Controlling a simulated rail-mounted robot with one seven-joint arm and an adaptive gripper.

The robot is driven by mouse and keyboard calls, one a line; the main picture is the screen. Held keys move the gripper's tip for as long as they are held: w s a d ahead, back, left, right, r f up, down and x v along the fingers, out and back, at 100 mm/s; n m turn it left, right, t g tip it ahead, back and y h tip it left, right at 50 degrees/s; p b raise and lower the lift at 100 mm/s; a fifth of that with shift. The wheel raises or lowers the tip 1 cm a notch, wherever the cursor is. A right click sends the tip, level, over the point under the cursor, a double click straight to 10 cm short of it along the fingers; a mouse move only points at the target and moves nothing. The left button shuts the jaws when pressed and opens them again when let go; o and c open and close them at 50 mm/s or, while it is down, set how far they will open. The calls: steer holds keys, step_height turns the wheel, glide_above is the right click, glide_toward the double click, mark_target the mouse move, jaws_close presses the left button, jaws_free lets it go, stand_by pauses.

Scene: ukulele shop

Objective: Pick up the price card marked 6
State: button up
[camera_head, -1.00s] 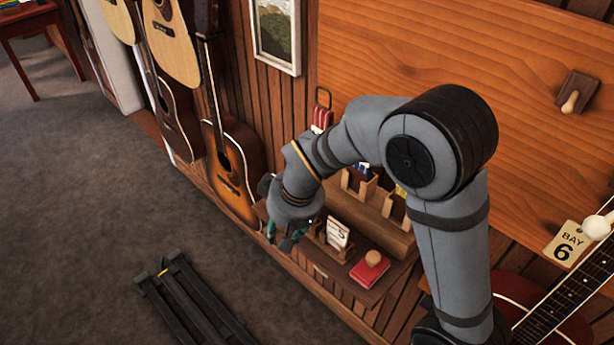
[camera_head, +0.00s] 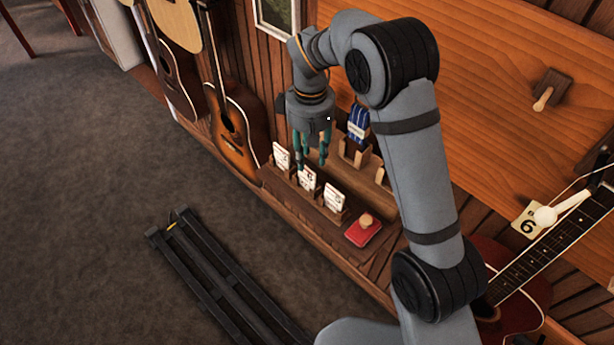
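Three white price cards stand in small wooden holders on the shelf: a left card (camera_head: 281,156), a middle card (camera_head: 307,179) and a right card (camera_head: 334,198). Their printed marks are too small to read surely, so I cannot tell which is marked 6. My gripper (camera_head: 311,164) points down with its teal fingers apart. The fingertips are just above or behind the middle card, with nothing visible between them. I cannot tell whether they touch it.
A red pad with a wooden knob (camera_head: 363,230) lies right of the cards. Blue packets (camera_head: 357,124) stand in a wooden rack behind. A sunburst guitar (camera_head: 237,135) hangs at left.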

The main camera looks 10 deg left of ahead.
mark_target(307, 178)
steer(key=shift+w+a+f+p, duration=0.15)
steer(key=shift+f+p, duration=0.45)
steer(key=shift+f, duration=0.9)
steer(key=shift+a+f+p, duration=0.1)
steer(key=shift+f+p, duration=0.45)
steer(key=shift+f, duration=0.95)
steer(key=shift+c, duration=0.9)
jaws_close()
